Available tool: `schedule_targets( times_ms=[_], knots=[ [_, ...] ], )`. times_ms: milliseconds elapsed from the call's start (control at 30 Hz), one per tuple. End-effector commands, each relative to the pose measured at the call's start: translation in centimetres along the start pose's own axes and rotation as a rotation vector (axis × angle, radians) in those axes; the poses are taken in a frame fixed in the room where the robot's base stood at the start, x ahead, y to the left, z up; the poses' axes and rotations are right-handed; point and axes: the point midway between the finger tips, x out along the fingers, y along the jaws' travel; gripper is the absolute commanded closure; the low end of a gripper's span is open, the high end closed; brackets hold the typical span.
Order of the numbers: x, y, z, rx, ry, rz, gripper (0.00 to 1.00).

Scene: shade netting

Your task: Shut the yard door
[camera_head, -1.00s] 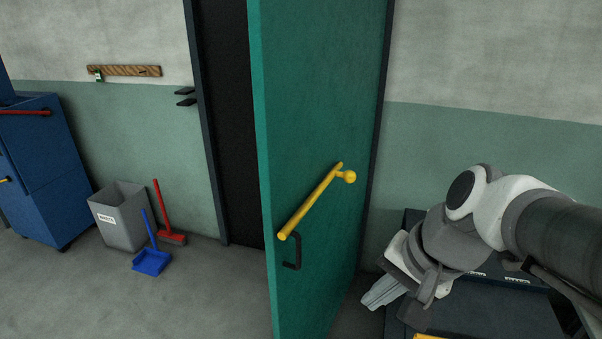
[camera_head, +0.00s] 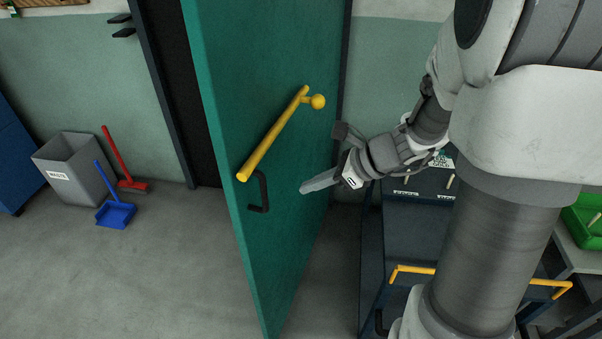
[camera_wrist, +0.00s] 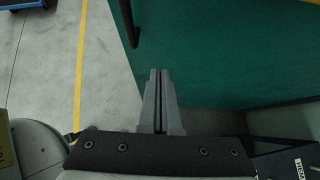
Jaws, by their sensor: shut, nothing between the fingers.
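The green yard door (camera_head: 270,190) stands open in the head view, swung out from the dark doorway (camera_head: 181,80) at its left. It carries a yellow bar (camera_head: 272,137) and, below that, a black pull handle (camera_head: 263,192). My gripper (camera_head: 305,188) is shut and empty, in front of the door face to the right of the black handle. I cannot tell whether its tips touch the door. In the wrist view the shut fingers (camera_wrist: 157,75) point toward the green door face (camera_wrist: 220,50), and the black handle (camera_wrist: 130,24) is at upper left.
A dark cart with yellow handles (camera_head: 412,269) stands right of the door, beneath my arm. A grey waste bin (camera_head: 78,165), a red broom (camera_head: 130,184) and a blue dustpan (camera_head: 116,214) are by the left wall. The floor left of the door is clear.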

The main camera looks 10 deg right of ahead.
Motion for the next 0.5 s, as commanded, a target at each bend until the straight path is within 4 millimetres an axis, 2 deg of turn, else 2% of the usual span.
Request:
schedule_targets(
  times_ms=[33, 300, 367, 400, 500],
  knots=[
    [1.3, 0.1, -0.2, 0.001, 0.001, 0.006, 1.0],
    [7.2, 0.2, -0.2, -0.001, 0.002, 0.007, 1.0],
    [8.3, 0.2, -0.2, -0.002, 0.002, 0.006, 1.0],
    [8.6, 0.2, 0.7, -0.006, 0.001, 0.006, 1.0],
    [9.6, 0.1, 1.6, -0.005, 0.002, 0.004, 1.0]
  ],
)
